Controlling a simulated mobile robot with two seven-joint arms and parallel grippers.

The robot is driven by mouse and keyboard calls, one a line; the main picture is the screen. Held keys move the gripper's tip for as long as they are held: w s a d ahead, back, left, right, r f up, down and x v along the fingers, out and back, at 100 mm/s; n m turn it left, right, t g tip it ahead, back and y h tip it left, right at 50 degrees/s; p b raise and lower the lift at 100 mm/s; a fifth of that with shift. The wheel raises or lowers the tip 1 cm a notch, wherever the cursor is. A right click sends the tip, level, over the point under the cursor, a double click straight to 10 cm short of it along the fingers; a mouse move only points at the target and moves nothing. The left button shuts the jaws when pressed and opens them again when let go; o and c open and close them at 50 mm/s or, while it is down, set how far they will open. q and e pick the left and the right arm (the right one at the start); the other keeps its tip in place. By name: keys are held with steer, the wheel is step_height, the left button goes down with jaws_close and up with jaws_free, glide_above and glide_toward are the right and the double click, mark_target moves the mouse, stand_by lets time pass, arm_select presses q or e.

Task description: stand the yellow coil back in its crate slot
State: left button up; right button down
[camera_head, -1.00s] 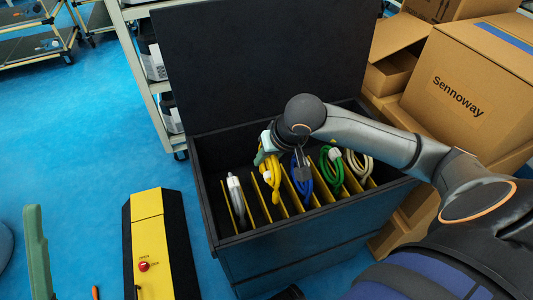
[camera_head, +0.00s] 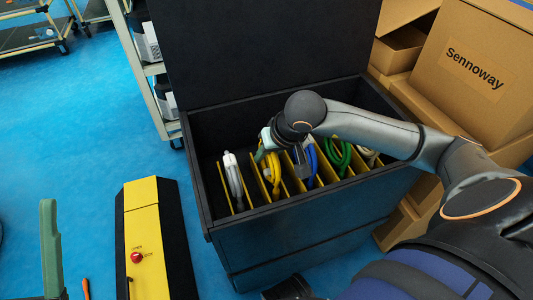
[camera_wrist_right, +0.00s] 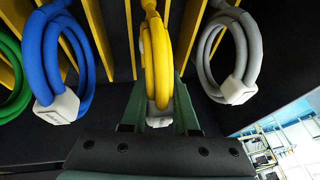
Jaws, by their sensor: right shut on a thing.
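The yellow coil (camera_head: 272,172) hangs upright in the crate (camera_head: 330,212), between two yellow dividers and between the white-grey coil and the blue coil. My right gripper (camera_head: 267,143) is above it, shut on its top part. In the right wrist view, the yellow coil (camera_wrist_right: 156,60) runs between the two green fingers of the gripper (camera_wrist_right: 160,108), with a white tag at the fingertips. Whether the coil touches the slot floor is hidden. A green upright piece (camera_head: 48,245) at the lower left may be a finger of my left gripper; its jaw state does not show.
A white-grey coil (camera_head: 233,178) stands in the slot to the left. A blue coil (camera_head: 312,162) and a green coil (camera_head: 339,155) stand to the right. The open dark lid rises behind. Cardboard boxes (camera_head: 470,70) are stacked at the right. A yellow-black box (camera_head: 145,235) stands left of the crate.

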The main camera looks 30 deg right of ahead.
stand_by(0.3)
steer(key=shift+f+b, duration=0.4)
steer(key=shift+b, duration=0.15)
stand_by(0.4)
steer(key=c, duration=0.6)
jaws_free()
steer(key=p+v, duration=0.4)
steer(key=v, duration=0.8)
steer(key=shift+s+r, duration=0.15)
steer(key=shift+r, duration=0.05)
